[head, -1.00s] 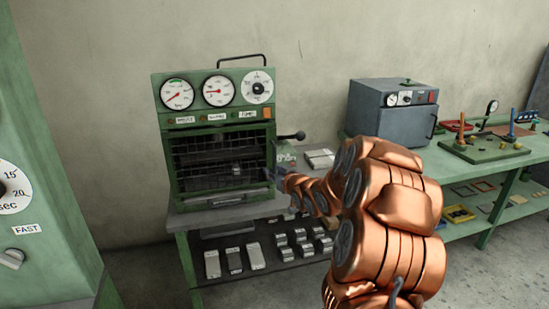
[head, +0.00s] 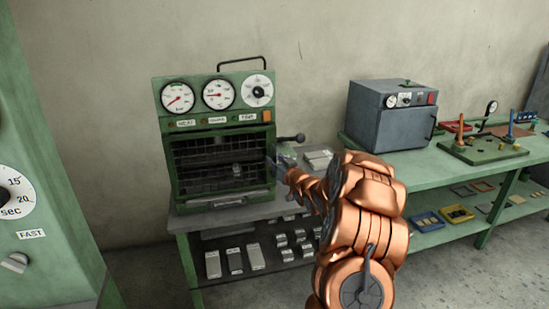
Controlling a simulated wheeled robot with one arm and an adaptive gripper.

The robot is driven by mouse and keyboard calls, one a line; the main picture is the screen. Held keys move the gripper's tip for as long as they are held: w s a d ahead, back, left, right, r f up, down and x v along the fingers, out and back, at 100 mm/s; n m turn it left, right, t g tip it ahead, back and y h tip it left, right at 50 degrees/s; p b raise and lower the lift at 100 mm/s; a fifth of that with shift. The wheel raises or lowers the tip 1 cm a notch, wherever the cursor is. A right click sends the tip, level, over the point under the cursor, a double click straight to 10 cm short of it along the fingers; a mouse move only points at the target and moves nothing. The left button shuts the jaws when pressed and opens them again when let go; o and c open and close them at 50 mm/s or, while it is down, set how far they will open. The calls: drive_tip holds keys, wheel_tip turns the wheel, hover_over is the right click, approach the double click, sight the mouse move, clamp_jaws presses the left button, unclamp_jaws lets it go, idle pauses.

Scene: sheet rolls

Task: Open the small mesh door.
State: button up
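The small mesh door (head: 205,160) is a dark wire grid on the front of a green machine (head: 163,100) with round gauges. It covers the machine's opening and looks shut, with a pale bar along its lower edge. My gripper (head: 273,162) is at the right edge of the door, at the end of my copper-coloured arm. Its fingers are small and dark, so I cannot tell if they touch the door or how far apart they are.
A black-knobbed lever (head: 297,138) sticks out of the machine's right side, just above my gripper. Grey blocks (head: 256,257) lie on the shelf below. A grey oven (head: 392,115) stands on the green bench at right. A large green cabinet (head: 50,180) fills the left edge.

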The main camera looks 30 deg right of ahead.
drive_tip(key=shift+w, duration=0.7)
clamp_jaws()
idle(0.3)
